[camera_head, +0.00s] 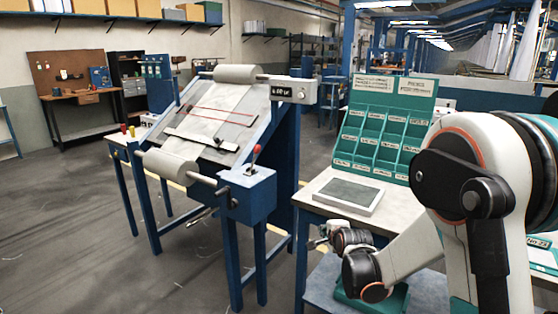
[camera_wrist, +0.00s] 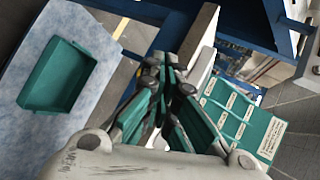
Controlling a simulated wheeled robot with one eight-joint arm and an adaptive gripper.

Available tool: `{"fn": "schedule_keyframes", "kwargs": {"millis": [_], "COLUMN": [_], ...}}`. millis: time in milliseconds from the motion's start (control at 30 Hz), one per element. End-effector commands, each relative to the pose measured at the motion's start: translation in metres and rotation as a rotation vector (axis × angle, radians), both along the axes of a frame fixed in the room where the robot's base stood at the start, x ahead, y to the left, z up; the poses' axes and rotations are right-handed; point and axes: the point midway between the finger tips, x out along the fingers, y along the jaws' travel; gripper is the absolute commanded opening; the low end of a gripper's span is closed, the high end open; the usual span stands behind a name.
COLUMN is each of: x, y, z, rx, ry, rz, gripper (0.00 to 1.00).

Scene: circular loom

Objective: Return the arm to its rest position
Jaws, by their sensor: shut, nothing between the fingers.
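My arm, white with orange rings and dark joints, fills the right of the head view. It bends down and to the left, in front of the table with the teal rack. My gripper (camera_head: 318,238) is at the front left edge of that table, below its top in the picture. In the wrist view my gripper (camera_wrist: 168,68) shows dark fingers with teal pads, close together. Nothing is held between them. My forearm hides part of the table's front and lower shelf.
The table (camera_head: 315,200) carries a grey pad (camera_head: 348,194) and a teal labelled rack (camera_head: 378,125). A teal tray (camera_wrist: 45,92) lies on a pale lower surface. A blue inspection frame (camera_head: 250,195) with rollers stands left of my gripper. Open floor (camera_head: 80,240) lies farther left.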

Motion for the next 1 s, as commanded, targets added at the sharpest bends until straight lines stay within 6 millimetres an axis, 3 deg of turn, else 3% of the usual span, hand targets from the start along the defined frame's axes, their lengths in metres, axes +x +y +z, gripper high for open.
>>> {"fn": "schedule_keyframes", "kwargs": {"millis": [200, 500, 700, 1000], "x": [-0.048, -0.127, -0.187, -0.28], "y": [-0.002, -0.005, -0.008, -0.012], "z": [0.052, 0.102, 0.123, 0.134], "rx": [-0.203, -0.473, -0.642, -0.883], "ry": [0.052, 0.122, 0.166, 0.227], "rz": [0.119, 0.304, 0.438, 0.658], "gripper": [0.0, 0.0, 0.0, 0.0]}}
